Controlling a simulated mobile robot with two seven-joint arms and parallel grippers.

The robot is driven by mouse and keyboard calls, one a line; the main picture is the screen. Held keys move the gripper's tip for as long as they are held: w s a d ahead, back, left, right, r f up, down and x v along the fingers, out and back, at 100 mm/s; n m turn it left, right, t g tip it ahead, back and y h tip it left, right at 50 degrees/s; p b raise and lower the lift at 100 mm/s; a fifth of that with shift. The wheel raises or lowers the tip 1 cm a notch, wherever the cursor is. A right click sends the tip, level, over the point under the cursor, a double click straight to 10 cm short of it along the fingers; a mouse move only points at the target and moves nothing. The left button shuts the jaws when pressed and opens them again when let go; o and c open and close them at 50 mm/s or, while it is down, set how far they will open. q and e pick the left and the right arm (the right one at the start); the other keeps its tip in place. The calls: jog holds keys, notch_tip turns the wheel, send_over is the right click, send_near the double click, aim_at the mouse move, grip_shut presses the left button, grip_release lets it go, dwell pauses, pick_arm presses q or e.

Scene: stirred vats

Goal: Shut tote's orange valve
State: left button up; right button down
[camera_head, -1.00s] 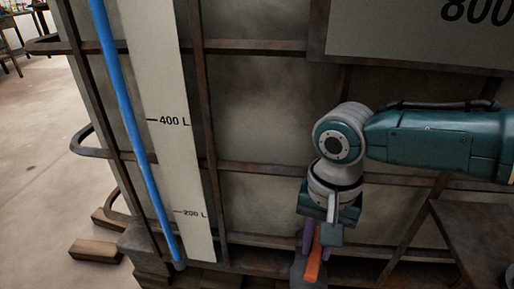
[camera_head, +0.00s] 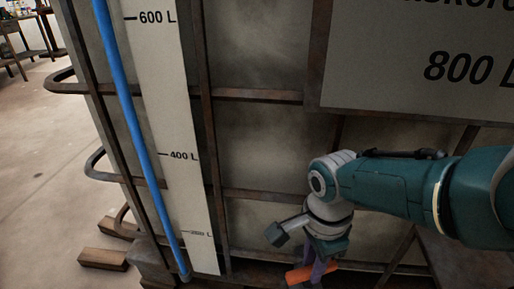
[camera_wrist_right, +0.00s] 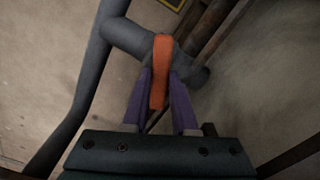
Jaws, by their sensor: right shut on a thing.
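The tote (camera_head: 262,140) is a pale tank in a rusty cage. Its orange valve handle (camera_head: 298,275) shows low in the head view, lying nearly level in the picture. My right gripper (camera_head: 318,270) reaches down to it, purple fingers at the handle. In the right wrist view the orange handle (camera_wrist_right: 160,60) stands between the two purple fingers of the right gripper (camera_wrist_right: 161,78), which is shut on it. There the handle lies across a short grey pipe (camera_wrist_right: 133,38) at a steep angle. The valve body is mostly hidden. My left gripper is not in view.
A blue level tube (camera_head: 133,120) and a white litre scale (camera_head: 180,120) run down the tote.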

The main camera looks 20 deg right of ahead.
jog(key=m, duration=0.4)
jog(key=shift+m, duration=0.5)
jog(key=shift+r, duration=0.1)
jog(key=c, duration=0.7)
grip_release()
notch_tip(320, 180, up, 10)
jog(key=p, duration=1)
